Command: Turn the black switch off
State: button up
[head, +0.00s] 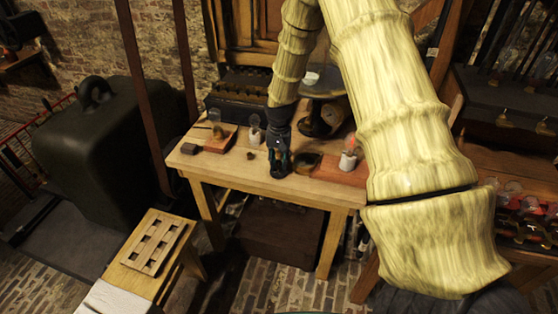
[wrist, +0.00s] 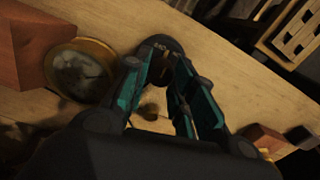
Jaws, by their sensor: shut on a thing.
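The black switch (wrist: 160,42) is a dark round piece near the table's front edge, with small pale marks on it. It shows in the wrist view just at my gripper's fingertips (wrist: 160,76). My gripper's teal-lined fingers are closed in on part of it, and the fingers cover some of it. In the head view my gripper (head: 279,168) points down at the front middle of the wooden table (head: 240,174). There the gripper hides most of the switch, and the position of its lever cannot be made out.
A round brass-rimmed dial (wrist: 82,70) lies close beside my gripper, near a reddish wooden block (wrist: 25,45). Jars stand on both sides, one white (head: 348,160) on the right. A small dark block (head: 190,148) lies at the left. A stool holds a slotted board (head: 140,262).

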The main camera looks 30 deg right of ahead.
aim_at(278, 161)
jog(key=n, duration=0.4)
jog(key=shift+w+r+n, duration=0.1)
jog(key=shift+n, duration=2)
jog(key=o, duration=1)
notch_tip(278, 161, up, 12)
jog(key=shift+f, duration=0.1)
